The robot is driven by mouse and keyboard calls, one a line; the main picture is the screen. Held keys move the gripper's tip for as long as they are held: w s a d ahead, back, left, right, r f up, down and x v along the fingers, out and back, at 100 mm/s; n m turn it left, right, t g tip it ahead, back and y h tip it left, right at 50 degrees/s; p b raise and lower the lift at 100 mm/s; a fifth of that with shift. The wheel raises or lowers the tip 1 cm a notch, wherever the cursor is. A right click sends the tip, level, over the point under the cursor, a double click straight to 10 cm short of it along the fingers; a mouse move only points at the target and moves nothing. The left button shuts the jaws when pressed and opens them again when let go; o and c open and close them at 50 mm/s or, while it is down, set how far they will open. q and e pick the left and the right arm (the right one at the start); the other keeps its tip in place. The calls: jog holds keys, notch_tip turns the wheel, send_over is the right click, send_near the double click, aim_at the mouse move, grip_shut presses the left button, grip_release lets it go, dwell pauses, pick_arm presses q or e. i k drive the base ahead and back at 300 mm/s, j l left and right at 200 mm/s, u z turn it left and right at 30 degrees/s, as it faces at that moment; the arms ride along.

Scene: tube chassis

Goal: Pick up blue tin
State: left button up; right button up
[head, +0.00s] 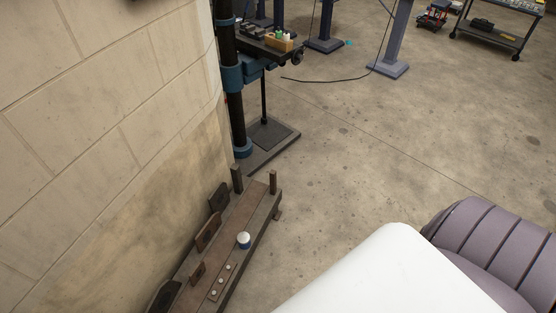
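A small blue tin with a white top (244,240) stands upright on a low, narrow bench (250,205) beside the wall. It sits near the bench's right-hand edge, and no gripper is near it. Neither my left gripper nor my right gripper shows in the head view.
A stone-block wall (100,110) runs close along the bench's left side. Brown plates (208,232) and short posts (237,179) stand up from the bench. Behind is a drill-press-like machine (234,90) on a dark base. Concrete floor (350,150) to the right is mostly clear.

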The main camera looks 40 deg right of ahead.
aim_at(243, 237)
jog(key=z, duration=0.7)
jog(key=i+l+u, duration=0.15)
jog(key=i+l, duration=0.1)
jog(key=l, duration=0.1)
